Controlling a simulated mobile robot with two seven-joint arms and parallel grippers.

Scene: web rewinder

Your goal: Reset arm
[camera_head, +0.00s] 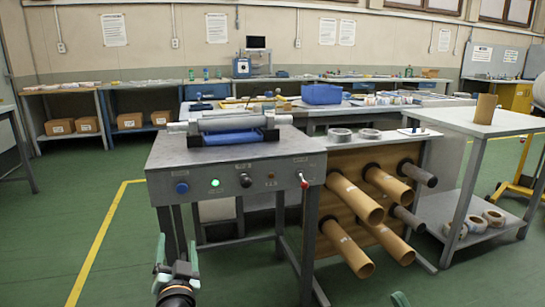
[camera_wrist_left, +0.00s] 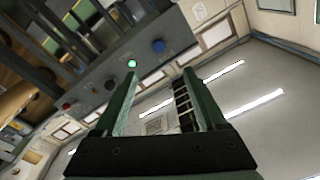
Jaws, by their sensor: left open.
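My left gripper (camera_head: 178,262) shows at the bottom of the head view, in front of and below the rewinder table, apart from it. In the left wrist view my left gripper (camera_wrist_left: 155,95) has its two green fingers spread with nothing between them. The web rewinder (camera_head: 228,128) stands on a grey table, with a roller and a blue part on top. Its front panel (camera_head: 225,183) carries a blue knob, a lit green button, a black knob and a red-tipped lever. The panel (camera_wrist_left: 120,70) also shows tilted in the left wrist view.
A rack with several brown cardboard tubes (camera_head: 355,198) sticks out right of the rewinder. A grey side table (camera_head: 470,125) holds an upright tube, with tape rolls (camera_head: 475,222) on its lower shelf. Green floor (camera_head: 60,215) at the left is clear.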

